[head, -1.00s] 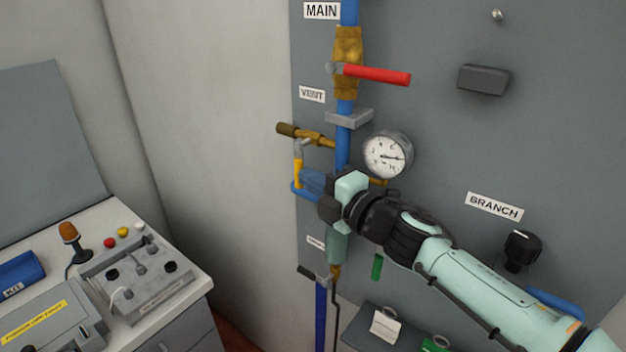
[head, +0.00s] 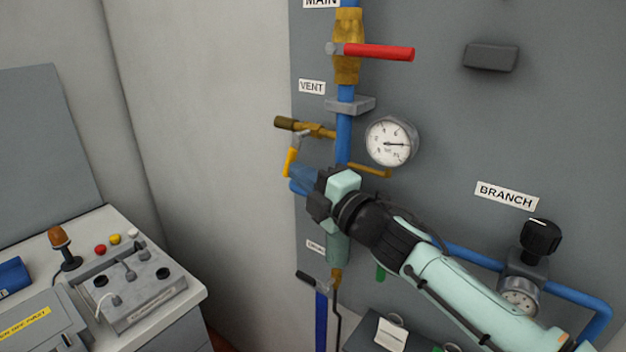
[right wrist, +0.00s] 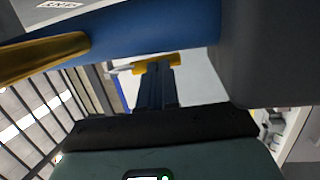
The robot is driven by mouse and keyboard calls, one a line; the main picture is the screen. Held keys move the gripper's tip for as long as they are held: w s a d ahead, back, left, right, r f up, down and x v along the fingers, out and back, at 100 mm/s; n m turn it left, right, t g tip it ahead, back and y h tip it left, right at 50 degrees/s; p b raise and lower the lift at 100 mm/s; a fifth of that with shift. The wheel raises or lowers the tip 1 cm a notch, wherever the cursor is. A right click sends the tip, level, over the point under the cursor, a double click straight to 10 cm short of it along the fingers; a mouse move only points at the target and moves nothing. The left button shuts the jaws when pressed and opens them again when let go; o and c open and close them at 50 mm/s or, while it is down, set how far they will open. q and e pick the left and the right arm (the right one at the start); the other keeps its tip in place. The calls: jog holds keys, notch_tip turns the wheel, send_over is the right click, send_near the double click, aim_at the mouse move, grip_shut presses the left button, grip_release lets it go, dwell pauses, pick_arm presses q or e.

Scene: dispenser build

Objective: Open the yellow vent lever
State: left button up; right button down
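The yellow vent lever (head: 290,162) hangs from the brass vent valve (head: 312,130), left of the blue vertical pipe. It is tilted, its lower end out to the left. My right gripper (head: 297,177) reaches in from the lower right, its blue fingertips at the lever's lower part. In the right wrist view the fingers (right wrist: 156,88) lie close together, with no clear gap. The yellow lever (right wrist: 155,64) runs across just at their tips, apparently touching; I see no grip around it. My left gripper is out of view.
The red main lever (head: 378,52) is above, and a pressure gauge (head: 391,142) is right of the pipe. A black branch knob (head: 541,237) sits at the right. A bench with a control box (head: 140,290) stands at the lower left. The wall left of the lever is clear.

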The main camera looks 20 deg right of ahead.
jog(key=shift+w+a+f, duration=0.15)
jog(key=shift+w+a, duration=0.35)
jog(key=shift+w, duration=0.2)
jog(key=shift+w+a, duration=0.1)
jog(key=shift+w, duration=0.1)
jog(key=v, duration=0.7)
jog(key=shift+s+b, duration=0.25)
jog(key=shift+b, duration=0.1)
jog(key=shift+f, duration=0.1)
